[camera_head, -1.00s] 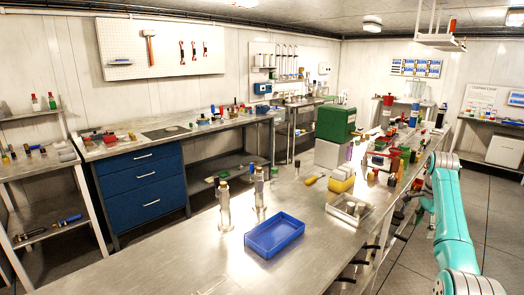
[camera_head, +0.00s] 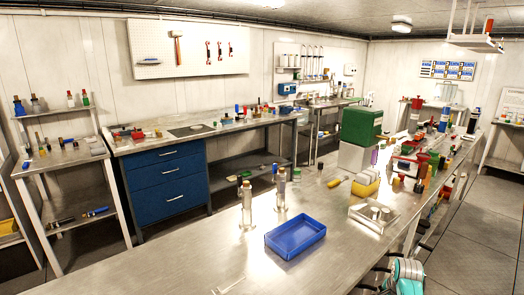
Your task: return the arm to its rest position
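A small part of my teal arm (camera_head: 404,275) shows at the bottom edge, right of centre, beside the front edge of the long metal bench (camera_head: 190,262). My gripper is not seen in this view, so what its fingers hold, if anything, is hidden.
On the bench stand a blue tray (camera_head: 296,236), two clear cylinders (camera_head: 246,207), a clear tray (camera_head: 372,216), a yellow block (camera_head: 365,186) and a green box (camera_head: 361,126). Dark handles (camera_head: 381,268) stick out along its front edge. The floor at right (camera_head: 470,245) is clear.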

